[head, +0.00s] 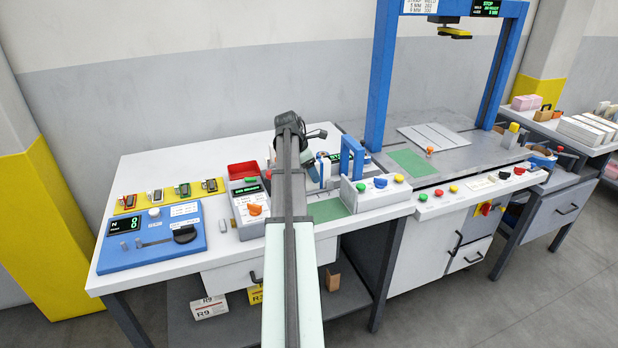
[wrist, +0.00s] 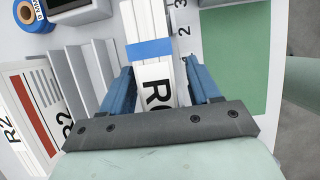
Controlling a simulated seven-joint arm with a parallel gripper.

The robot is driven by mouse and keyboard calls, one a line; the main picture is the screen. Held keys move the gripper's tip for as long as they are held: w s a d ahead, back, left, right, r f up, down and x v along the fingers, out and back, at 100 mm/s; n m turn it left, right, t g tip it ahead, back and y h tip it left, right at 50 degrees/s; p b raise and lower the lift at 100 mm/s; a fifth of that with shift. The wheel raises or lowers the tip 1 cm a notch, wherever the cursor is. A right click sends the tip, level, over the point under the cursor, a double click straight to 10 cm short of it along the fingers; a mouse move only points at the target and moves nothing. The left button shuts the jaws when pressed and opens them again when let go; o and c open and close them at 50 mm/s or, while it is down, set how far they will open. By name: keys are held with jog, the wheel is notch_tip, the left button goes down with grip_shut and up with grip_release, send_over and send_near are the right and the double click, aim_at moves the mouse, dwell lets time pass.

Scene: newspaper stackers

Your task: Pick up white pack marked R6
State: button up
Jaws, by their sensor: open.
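A white pack (wrist: 151,70) with a blue band around it shows in the wrist view between the fingers of my gripper (wrist: 160,78). Its end face carries a black R and part of a second character, cut off by the gripper body, so I cannot read the full mark. My gripper is open, with one blue finger on each side of the pack; I cannot tell whether either touches it. In the head view my arm reaches over the left bench and hides most of this spot.
In the wrist view, grey stepped dividers (wrist: 82,80) and a white R2 pack (wrist: 30,115) lie left, a green mat (wrist: 235,60) right.

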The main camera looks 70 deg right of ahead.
jog(key=shift+f, duration=0.25)
dwell(0.5)
grip_shut()
dwell(0.5)
